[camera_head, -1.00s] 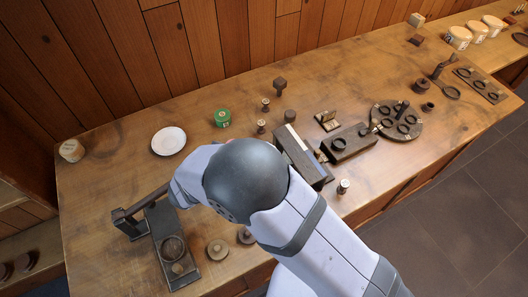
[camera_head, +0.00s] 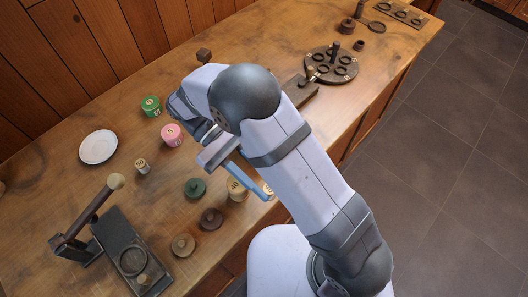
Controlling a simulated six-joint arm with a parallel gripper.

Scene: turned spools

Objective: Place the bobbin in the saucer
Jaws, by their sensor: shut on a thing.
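The white saucer (camera_head: 98,147) lies flat on the wooden bench at left, and nothing shows in it. My gripper (camera_head: 222,157) is right of the saucer and above the bench, largely covered by my own arm. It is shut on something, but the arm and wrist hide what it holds. I cannot make out the bobbin for certain. A small pale cylinder marked 50 (camera_head: 142,166) stands between the saucer and my gripper, apart from both. A light blue bar (camera_head: 248,181) slants down from the gripper; I cannot tell whether it is part of it.
A green tin (camera_head: 151,106) and a pink tin (camera_head: 171,134) stand right of the saucer. A dark green weight (camera_head: 195,188), a cream cylinder (camera_head: 237,190) and brown discs (camera_head: 183,245) stand in front. A dark lever device (camera_head: 125,250) fills the lower left. Bench around the saucer is clear.

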